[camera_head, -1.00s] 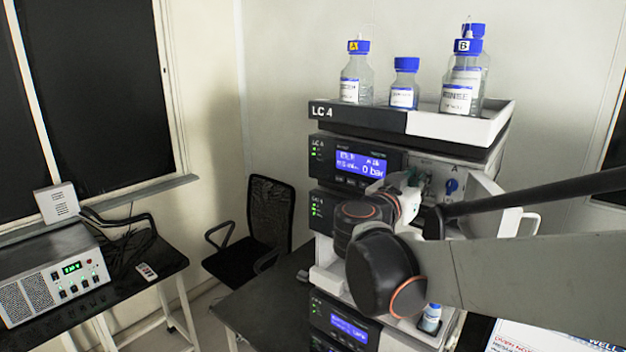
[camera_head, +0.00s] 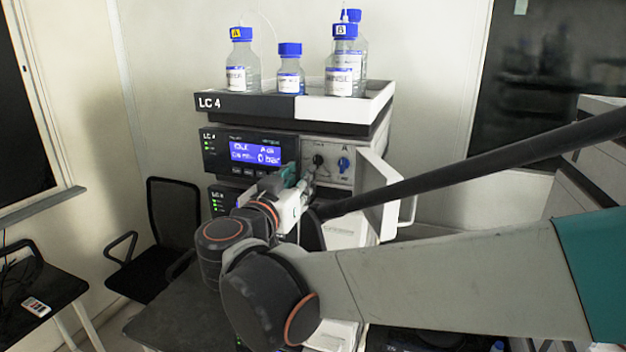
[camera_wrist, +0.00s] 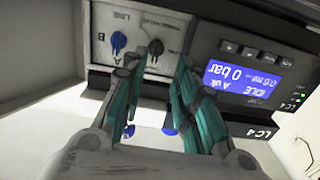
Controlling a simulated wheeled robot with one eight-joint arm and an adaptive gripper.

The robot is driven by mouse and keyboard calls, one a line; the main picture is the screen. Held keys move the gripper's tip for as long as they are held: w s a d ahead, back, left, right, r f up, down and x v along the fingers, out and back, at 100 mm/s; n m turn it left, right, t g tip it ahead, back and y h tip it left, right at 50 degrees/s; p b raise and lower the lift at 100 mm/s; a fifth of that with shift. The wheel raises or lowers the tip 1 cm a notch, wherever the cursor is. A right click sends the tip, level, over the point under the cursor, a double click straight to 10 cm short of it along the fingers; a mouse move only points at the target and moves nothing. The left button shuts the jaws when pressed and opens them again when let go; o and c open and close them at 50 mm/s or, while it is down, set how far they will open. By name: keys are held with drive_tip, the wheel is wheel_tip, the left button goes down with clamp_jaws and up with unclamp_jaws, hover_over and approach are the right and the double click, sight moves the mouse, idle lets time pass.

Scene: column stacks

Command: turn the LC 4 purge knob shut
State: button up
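The LC 4 stack (camera_head: 352,128) has a pump module with a white valve panel. A black knob (camera_head: 318,160), which I take as the purge knob, sits left of a blue knob (camera_head: 343,164) there. In the wrist view, which is upside down, the black knob (camera_wrist: 155,47) is right of the blue knob (camera_wrist: 118,40); its lettering is too small to read. My gripper (camera_wrist: 158,72) is open and empty. Its teal fingers reach toward the panel, either side of the black knob, apparently short of it. In the head view my gripper (camera_head: 300,178) is just below-left of the knob.
The pump display (camera_head: 256,153) reads 0 bar. Several blue-capped bottles (camera_head: 290,72) stand in the top tray (camera_head: 345,107). An open white door (camera_head: 382,195) juts out right of the panel. A black chair (camera_head: 172,222) stands at left.

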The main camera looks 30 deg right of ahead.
drive_tip(key=shift+v, duration=2.1)
drive_tip(key=shift+w+a+r, duration=0.1)
drive_tip(key=shift+a+r, duration=0.05)
